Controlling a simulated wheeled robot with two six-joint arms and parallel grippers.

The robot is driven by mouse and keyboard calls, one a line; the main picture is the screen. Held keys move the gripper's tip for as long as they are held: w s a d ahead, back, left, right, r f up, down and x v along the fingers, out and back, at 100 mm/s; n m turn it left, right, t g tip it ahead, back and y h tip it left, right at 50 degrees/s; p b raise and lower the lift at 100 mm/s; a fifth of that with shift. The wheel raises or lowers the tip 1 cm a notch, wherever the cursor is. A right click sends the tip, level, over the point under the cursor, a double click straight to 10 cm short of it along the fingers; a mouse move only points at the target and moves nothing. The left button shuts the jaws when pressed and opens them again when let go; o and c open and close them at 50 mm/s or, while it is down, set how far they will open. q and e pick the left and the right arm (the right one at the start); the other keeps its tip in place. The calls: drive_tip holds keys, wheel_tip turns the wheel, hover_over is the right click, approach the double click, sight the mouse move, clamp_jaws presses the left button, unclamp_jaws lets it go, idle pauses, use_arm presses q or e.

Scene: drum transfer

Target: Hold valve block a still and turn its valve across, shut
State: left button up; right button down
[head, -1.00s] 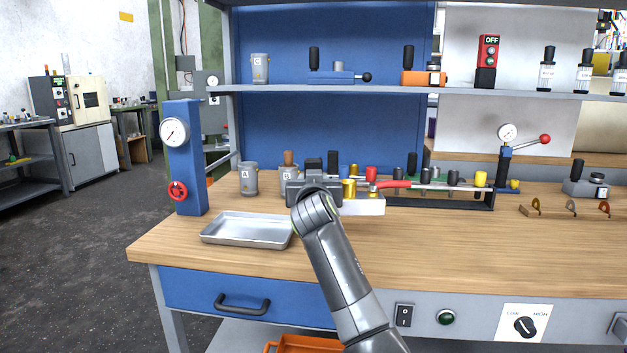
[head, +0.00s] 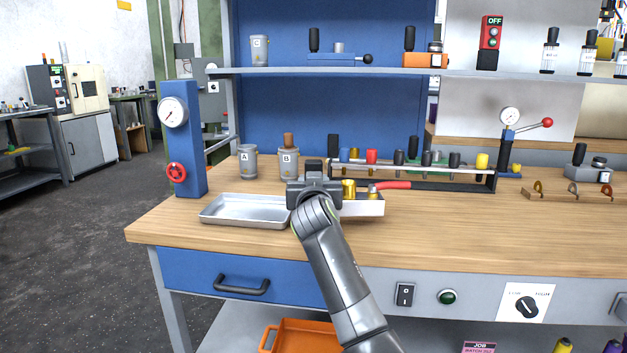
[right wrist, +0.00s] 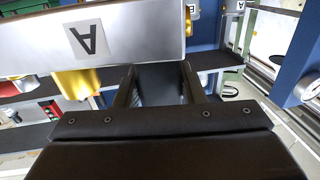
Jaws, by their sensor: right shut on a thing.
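Valve block a (head: 362,207) is a pale metal block with brass fittings (head: 349,188). Its red lever (head: 394,185) points right, along the block's length. The right wrist view shows the block's silver face (right wrist: 140,38) with the label A. My right gripper (head: 314,185) is shut on the left part of the block, and its body hides that end. The right wrist view shows the two fingers (right wrist: 158,85) meeting the block's edge. I cannot tell whether the block touches the bench. My left gripper is not in view.
A metal tray (head: 222,220) lies left of the gripper. Canisters A (head: 248,162) and B (head: 284,166) and a rack of coloured knobs (head: 484,182) stand behind. A blue gauge post (head: 184,140) stands far left. The bench front right (head: 480,232) is clear.

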drive_tip(key=shift+f+b, duration=0.7)
drive_tip(key=shift+f, duration=0.45)
drive_tip(key=shift+f, duration=0.4)
idle(0.4)
drive_tip(key=shift+f, duration=0.2)
drive_tip(key=shift+s, duration=0.1)
drive_tip(key=shift+r, duration=0.1)
idle(1.3)
drive_tip(key=c, duration=0.8)
unclamp_jaws()
drive_tip(key=shift+c, duration=0.2)
